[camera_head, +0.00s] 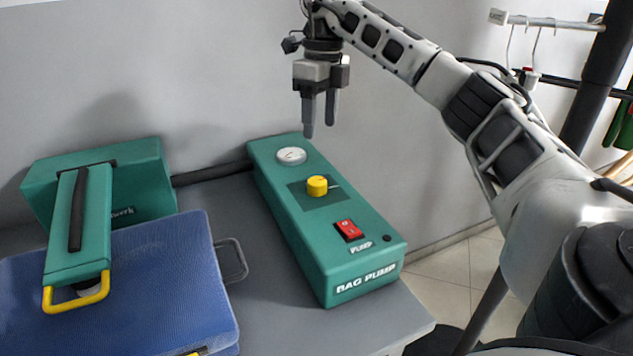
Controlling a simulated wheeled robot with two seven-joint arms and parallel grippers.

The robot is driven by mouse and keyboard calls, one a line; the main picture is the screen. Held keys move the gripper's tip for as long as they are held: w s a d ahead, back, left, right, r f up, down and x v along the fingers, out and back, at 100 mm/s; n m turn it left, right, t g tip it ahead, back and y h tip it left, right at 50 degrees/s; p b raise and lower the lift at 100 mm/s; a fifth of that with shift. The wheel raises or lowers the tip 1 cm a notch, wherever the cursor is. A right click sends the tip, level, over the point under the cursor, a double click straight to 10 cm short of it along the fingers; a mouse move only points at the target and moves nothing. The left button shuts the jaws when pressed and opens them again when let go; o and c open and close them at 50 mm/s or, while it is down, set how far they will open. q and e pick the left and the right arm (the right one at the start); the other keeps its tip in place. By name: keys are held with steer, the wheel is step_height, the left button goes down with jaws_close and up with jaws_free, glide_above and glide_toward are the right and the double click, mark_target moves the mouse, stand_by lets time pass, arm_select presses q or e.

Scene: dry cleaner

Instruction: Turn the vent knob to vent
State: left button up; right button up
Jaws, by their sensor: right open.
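The yellow vent knob (317,186) stands on a dark square plate on top of the green bag pump (283,208). The pump also has a round white gauge (292,155) behind the knob and a red switch (349,230) in front of it. My right gripper (320,130) hangs above the pump with its fingers pointing down. It is open and empty, apart from the knob and higher than it in the picture. The knob's markings are too small to read. My left gripper is out of view.
A green press with a yellow handle (76,292) and a blue padded bag (120,275) fill the left of the grey table (275,320). A wall stands close behind the pump. A hanger rail (550,22) is at the upper right.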

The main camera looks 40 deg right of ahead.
mark_target(318, 181)
steer(key=f, duration=1.1)
steer(key=shift+a+f+b, duration=0.15)
steer(key=shift+a+b, duration=0.15)
steer(key=shift+f, duration=0.45)
steer(key=c, duration=1)
